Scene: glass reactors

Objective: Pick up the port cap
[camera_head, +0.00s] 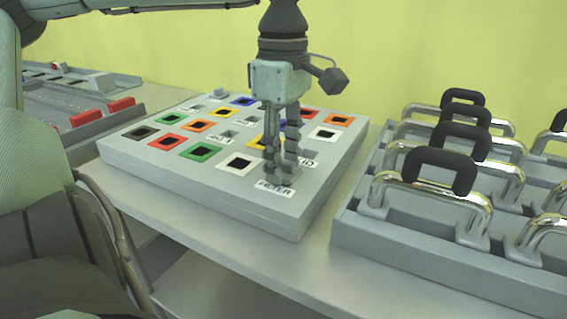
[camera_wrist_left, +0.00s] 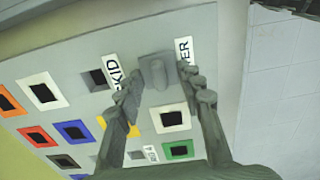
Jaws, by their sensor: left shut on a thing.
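The port cap is a small grey block (camera_wrist_left: 154,70) that shows in the left wrist view between the labels ending in "KID" and "ER". My left gripper (camera_head: 280,178) points down at the near right corner of the grey panel (camera_head: 215,190), beside the "FILTER" label. In the left wrist view its two fingertips (camera_wrist_left: 155,77) stand on either side of the cap, shut on it. In the head view the fingers mostly hide the cap. The cap appears at the panel surface; whether it is lifted, I cannot tell. My right gripper is not in view.
The panel has several square holes with coloured frames, such as a green one (camera_head: 201,151). To the right is a grey rack (camera_head: 400,243) with chrome handles (camera_head: 430,203) and black grips. At the left is another grey tray with red blocks (camera_head: 121,104).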

